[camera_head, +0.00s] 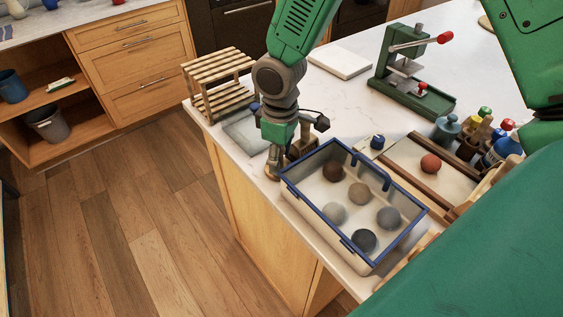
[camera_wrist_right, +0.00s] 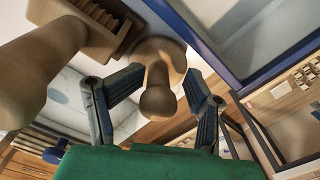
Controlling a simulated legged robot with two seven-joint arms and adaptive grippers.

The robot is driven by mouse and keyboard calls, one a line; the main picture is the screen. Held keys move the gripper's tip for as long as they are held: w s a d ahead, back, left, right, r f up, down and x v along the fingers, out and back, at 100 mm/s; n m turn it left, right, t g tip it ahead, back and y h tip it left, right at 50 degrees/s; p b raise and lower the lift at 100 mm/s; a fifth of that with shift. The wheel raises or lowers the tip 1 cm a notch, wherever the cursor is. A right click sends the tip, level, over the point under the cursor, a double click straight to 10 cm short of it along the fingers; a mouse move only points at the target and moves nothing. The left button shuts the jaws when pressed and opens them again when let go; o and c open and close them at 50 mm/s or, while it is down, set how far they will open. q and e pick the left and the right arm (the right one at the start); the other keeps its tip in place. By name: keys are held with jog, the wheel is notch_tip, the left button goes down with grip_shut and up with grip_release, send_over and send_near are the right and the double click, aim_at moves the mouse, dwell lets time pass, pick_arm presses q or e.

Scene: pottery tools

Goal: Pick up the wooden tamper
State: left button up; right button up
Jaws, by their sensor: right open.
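The wooden tamper (camera_wrist_right: 157,98) shows in the right wrist view, its rounded knob facing the camera and its wider round base behind. It lies between the two spread fingers of my right gripper (camera_wrist_right: 155,108), with gaps on both sides. In the head view my right gripper (camera_head: 294,130) points down over the counter's edge, just left of the blue-rimmed tray. A wooden tool (camera_head: 272,168) stands below it there, partly hidden by the gripper; I cannot tell whether it is the tamper. My left gripper is not in view.
The blue-rimmed tray (camera_head: 283,178) holding several clay balls is close beside my right gripper. A large tan wooden handle (camera_wrist_right: 35,75) and a slotted wooden block (camera_wrist_right: 98,25) are near the fingers. A slatted wooden rack (camera_head: 218,78) and a green press (camera_head: 408,88) stand further back.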

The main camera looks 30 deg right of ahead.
jog(key=shift+w+a, duration=0.35)
jog(key=shift+a, duration=0.15)
jog(key=c, duration=0.5)
jog(key=shift+r, duration=0.1)
grip_shut()
jog(key=shift+s+d, duration=0.15)
jog(key=shift+d, duration=0.45)
